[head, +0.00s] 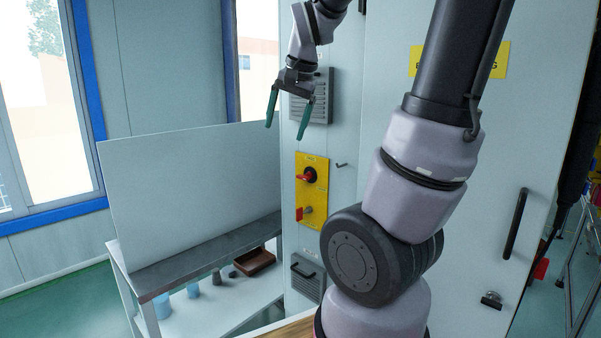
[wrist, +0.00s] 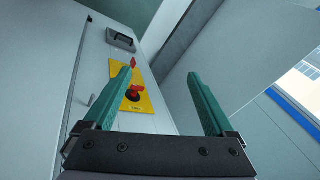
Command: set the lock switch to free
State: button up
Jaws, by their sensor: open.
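A yellow plate (head: 312,192) is on the front of the light grey cabinet. It carries an upper red rotary switch (head: 308,176) on a dark round base and a lower red handle (head: 302,213). Which of these is the lock switch I cannot tell; the labels are too small to read. In the wrist view the plate (wrist: 146,103) shows between my fingers, with the red rotary switch (wrist: 135,91) partly beside the left finger. My gripper (head: 287,132) is open and empty, above and left of the plate in the head view, with green fingers apart from it.
A grey vent (head: 318,97) is above the plate and a grey box with a handle (head: 305,276) below it. A small hook-like handle (head: 342,165) sits right of the plate. A table with an upright white board (head: 190,195) stands at left.

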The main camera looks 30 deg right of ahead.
aim_at(302, 176)
jog(key=w+d+f+m+g+h, duration=0.1)
jog(key=w+d+f+m+h, duration=0.25)
jog(key=w, duration=0.35)
jog(key=w+d+f+m+g+h, duration=0.2)
jog(key=w+d+f, duration=0.3)
jog(key=w, duration=0.3)
jog(key=x, duration=1)
jog(key=shift+f, duration=0.3)
jog(key=c, duration=1.4)
jog(key=shift+w, duration=0.1)
